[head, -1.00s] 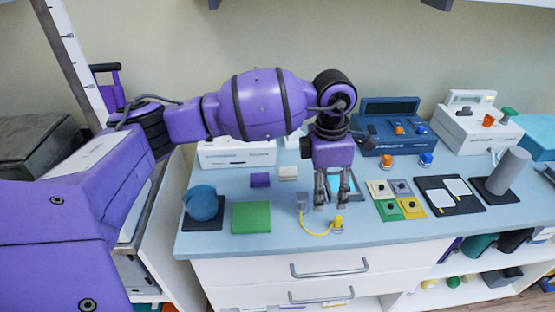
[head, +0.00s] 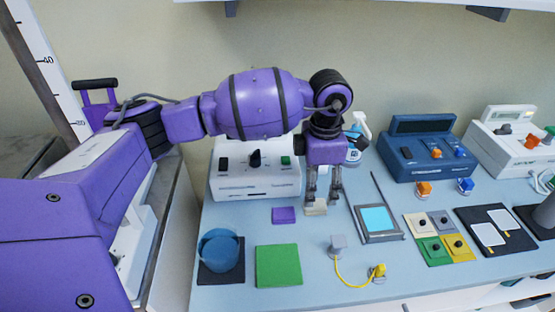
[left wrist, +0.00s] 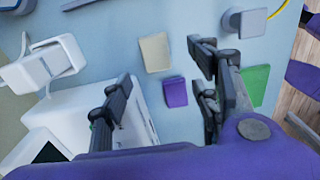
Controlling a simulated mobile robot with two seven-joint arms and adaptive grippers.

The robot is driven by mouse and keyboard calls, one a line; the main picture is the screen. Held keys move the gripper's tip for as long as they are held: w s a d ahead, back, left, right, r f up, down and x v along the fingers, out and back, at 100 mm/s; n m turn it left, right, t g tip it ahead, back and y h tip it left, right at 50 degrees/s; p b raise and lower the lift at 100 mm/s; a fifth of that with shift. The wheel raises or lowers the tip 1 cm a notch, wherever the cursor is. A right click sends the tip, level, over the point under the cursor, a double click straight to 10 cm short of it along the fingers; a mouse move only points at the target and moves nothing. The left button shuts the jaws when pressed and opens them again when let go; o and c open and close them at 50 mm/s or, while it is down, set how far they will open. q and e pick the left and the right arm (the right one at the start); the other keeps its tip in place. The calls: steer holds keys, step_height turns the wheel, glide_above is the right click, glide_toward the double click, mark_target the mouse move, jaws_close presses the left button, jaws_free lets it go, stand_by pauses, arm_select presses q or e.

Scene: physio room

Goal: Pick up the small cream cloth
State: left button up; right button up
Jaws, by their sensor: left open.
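The small cream cloth (head: 316,208) lies flat on the light blue bench top, partly hidden behind my left gripper in the head view. My left gripper (head: 322,198) points down at it with its fingers spread and empty. In the left wrist view the whole cream cloth (left wrist: 155,52) shows in the gap between the two fingers (left wrist: 159,63), towards their far end. How high the fingertips are above it is hard to tell. My right gripper is not in view.
A purple cloth (head: 283,215) lies close by, left of the cream one. A white device (head: 255,183) stands behind. A tablet (head: 379,221) with stylus lies to the right. A green square (head: 279,266) and a blue round object (head: 220,250) are nearer the front.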

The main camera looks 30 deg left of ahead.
mark_target(318, 204)
arm_select(q)
steer(key=f, duration=0.4)
steer(key=w+f, duration=0.1)
steer(key=f, duration=0.2)
steer(key=shift+w+d, duration=0.1)
steer(key=shift+d, duration=0.2)
steer(key=c, duration=1)
